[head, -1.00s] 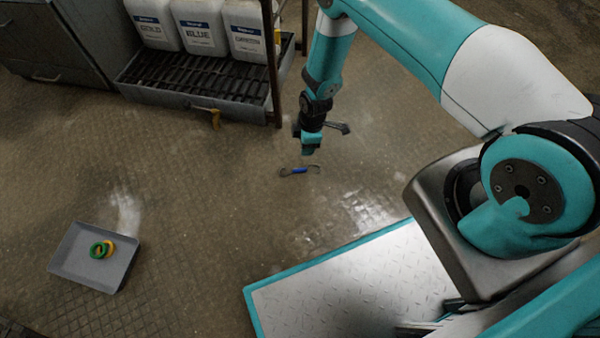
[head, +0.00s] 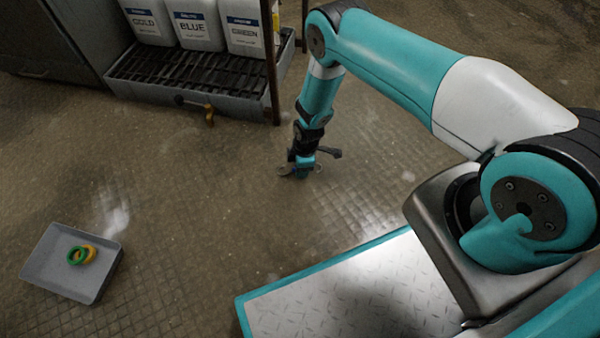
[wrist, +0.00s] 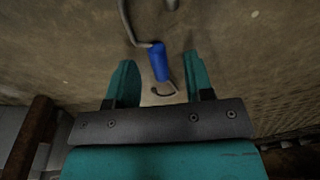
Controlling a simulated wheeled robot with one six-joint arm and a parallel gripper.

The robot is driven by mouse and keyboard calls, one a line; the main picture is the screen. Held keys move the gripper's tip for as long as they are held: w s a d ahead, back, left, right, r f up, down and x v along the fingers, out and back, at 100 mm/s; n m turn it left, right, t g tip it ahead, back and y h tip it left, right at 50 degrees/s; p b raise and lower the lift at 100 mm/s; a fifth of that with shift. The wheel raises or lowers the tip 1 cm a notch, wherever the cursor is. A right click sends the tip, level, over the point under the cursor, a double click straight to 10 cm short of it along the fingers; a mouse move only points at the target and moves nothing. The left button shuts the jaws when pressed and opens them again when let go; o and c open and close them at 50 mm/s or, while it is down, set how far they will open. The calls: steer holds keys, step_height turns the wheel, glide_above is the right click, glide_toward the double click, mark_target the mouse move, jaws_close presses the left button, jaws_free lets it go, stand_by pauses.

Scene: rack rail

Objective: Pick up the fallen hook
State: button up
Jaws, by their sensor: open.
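The fallen hook lies on the floor, a bent grey metal rod with a blue sleeve (wrist: 159,62) in the wrist view. My gripper (wrist: 160,84) is open, with its two teal fingers on either side of the sleeve's lower end. I cannot tell whether either finger touches it. In the head view my gripper (head: 301,172) is down close to the floor over the hook (head: 285,171). There the gripper hides most of the hook, and only a grey end shows at its left.
A rack with white jugs (head: 195,25) and a grated drip tray (head: 190,75) stands behind, its dark post (head: 271,60) near my arm. A grey tray (head: 50,262) with a green ring (head: 76,256) and a yellow ring (head: 91,254) lies left. Floor between is clear.

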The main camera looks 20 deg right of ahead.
steer(key=shift+f, duration=0.1)
steer(key=shift+c, duration=0.5)
jaws_close()
